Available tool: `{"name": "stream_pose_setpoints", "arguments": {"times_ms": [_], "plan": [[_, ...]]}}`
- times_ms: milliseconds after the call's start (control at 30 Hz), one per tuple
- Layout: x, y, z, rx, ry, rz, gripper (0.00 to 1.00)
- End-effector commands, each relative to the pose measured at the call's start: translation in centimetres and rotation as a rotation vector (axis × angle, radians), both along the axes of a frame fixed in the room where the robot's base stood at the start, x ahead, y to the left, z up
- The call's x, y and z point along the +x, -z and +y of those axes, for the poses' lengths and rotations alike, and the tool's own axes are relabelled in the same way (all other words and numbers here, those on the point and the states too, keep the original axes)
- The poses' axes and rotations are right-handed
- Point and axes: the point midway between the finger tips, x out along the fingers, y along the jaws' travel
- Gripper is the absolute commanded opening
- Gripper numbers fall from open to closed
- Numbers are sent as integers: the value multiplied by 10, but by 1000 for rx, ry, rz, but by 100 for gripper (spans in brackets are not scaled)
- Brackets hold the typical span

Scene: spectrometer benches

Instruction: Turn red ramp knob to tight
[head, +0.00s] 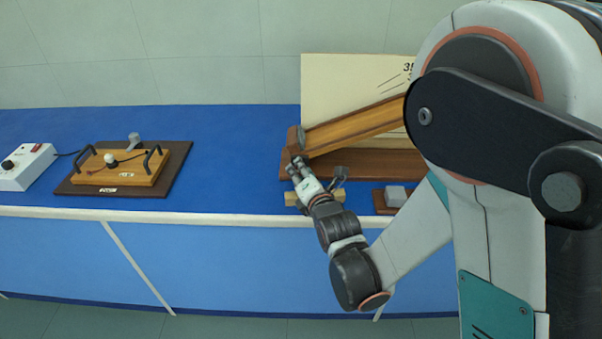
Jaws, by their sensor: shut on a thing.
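The wooden ramp (352,129) slopes up to the right from an upright wooden block (294,137) at its low end, above a dark wooden base (390,163). My gripper (297,163) is at the front of this low end, with its fingers shut on the ramp knob. The fingers cover the knob, so its red colour and its angle cannot be seen. The upper part of the ramp is hidden behind my arm.
A pale board (345,80) with angle marks stands behind the ramp. A grey block (396,196) sits right of my wrist. A wooden tray with black handles (120,177) and a white box (24,167) stand left. The blue bench (230,150) between is clear.

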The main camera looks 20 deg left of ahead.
Motion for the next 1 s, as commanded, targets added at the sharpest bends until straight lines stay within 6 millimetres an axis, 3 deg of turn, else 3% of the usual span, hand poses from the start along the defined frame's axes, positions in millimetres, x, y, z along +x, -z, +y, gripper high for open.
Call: {"name": "stream_pose_setpoints", "arguments": {"times_ms": [267, 300, 367, 767, 1000], "plan": [[-1, 1, 0, -1, 0, 2, 3], [-1, 1, 0, -2, 0, 3, 34], [-1, 1, 0, -2, 1, 2, 47], [0, 0, 0, -15, 0, -2, 47], [-1, -1, 1, -137, -1, -32, 47]]}}
